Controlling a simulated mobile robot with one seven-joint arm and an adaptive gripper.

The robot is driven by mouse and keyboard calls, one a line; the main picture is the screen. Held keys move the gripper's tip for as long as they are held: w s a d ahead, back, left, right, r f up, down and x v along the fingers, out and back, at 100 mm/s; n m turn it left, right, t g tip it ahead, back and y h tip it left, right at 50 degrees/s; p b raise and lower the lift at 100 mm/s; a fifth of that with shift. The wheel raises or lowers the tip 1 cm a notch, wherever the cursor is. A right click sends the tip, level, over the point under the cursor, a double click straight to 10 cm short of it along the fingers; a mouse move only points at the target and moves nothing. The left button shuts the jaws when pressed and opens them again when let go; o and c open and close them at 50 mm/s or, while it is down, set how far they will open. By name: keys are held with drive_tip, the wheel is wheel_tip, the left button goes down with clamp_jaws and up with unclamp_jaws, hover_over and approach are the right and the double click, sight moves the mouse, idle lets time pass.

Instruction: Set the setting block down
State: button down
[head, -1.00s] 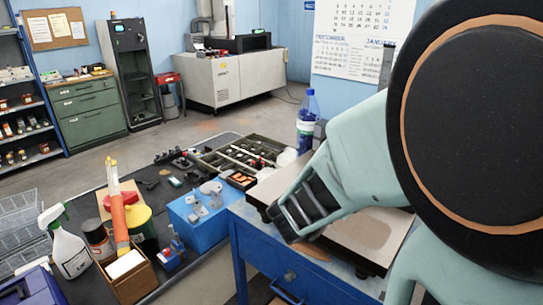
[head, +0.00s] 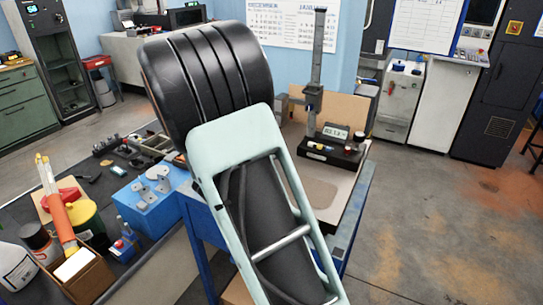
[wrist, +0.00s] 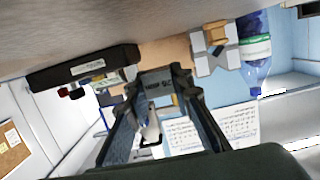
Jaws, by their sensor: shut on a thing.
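My gripper (wrist: 160,88) is in the wrist view, its two dark fingers closed on the grey setting block (wrist: 158,82), which has dark lettering on its face. The wrist view is turned over, with the pale stone plate (wrist: 150,22) along the top. I cannot tell whether the block touches the plate. In the head view my arm covers the middle, hiding the gripper, the block and the left of the plate (head: 322,192).
The height gauge (head: 318,150) stands at the plate's back; its black base (wrist: 85,68) shows in the wrist view. A light vee-shaped block (wrist: 213,52) and a bottle (wrist: 255,55) are right there. A blue box (head: 152,205) stands left of the bench.

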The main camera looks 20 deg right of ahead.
drive_tip(key=shift+w+f, duration=0.3)
drive_tip(key=shift+f, duration=1.5)
drive_tip(key=shift+f, duration=0.1)
drive_tip(key=shift+f, duration=0.15)
drive_tip(key=c, duration=1.7)
unclamp_jaws()
drive_tip(key=shift+r, duration=0.4)
drive_tip(key=b+v, duration=0.1)
drive_tip(key=v, duration=1.1)
drive_tip(key=shift+a+f, duration=0.1)
drive_tip(key=shift+f, duration=0.05)
